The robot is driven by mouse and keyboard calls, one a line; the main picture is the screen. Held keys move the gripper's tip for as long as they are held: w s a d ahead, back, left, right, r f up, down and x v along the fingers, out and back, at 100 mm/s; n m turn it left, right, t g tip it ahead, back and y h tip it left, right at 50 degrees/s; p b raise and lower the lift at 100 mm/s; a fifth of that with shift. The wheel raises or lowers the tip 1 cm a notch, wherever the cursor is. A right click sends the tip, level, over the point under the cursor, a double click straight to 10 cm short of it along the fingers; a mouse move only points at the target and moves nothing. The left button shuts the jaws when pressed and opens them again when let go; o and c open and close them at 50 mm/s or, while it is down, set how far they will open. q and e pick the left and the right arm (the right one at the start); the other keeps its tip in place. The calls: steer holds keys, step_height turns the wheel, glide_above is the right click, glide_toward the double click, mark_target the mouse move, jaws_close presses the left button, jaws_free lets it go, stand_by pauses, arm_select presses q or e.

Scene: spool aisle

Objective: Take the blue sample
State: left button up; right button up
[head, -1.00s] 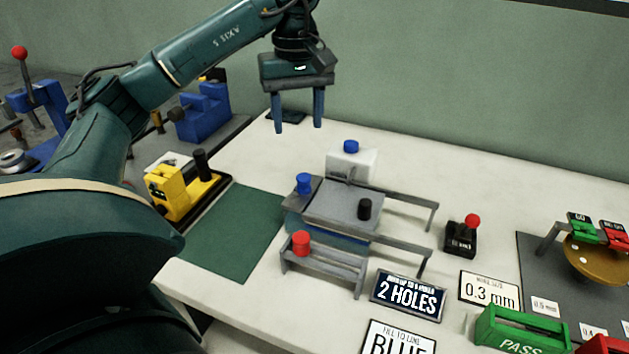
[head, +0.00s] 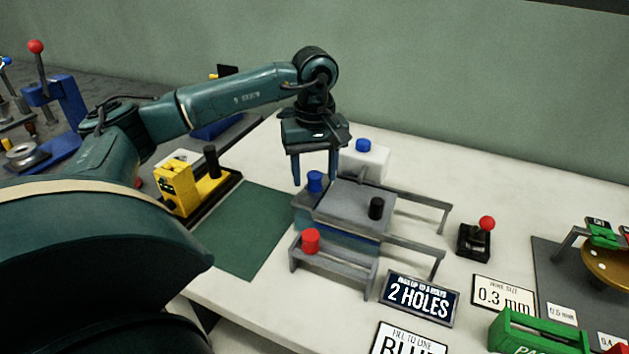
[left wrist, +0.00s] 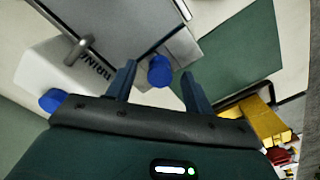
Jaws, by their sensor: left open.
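The blue sample (head: 315,181), a small blue spool-shaped piece, stands at the left end of the grey rack (head: 350,197). My left gripper (head: 315,178) points down over it, open, with a finger to each side of it in the picture. In the left wrist view the blue sample (left wrist: 160,71) shows between the open fingertips of the left gripper (left wrist: 158,69). I cannot tell whether the fingers touch it. My right gripper is not in view.
A red piece (head: 311,240) stands on the rack's low front step and a black one (head: 376,208) on its plate. A white container (head: 366,163) with a blue cap stands close behind. A yellow device (head: 174,188) stands left, beyond the bare green mat (head: 245,230).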

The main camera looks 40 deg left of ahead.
arm_select(q)
steer(key=shift+c, duration=0.2)
steer(key=c, duration=1)
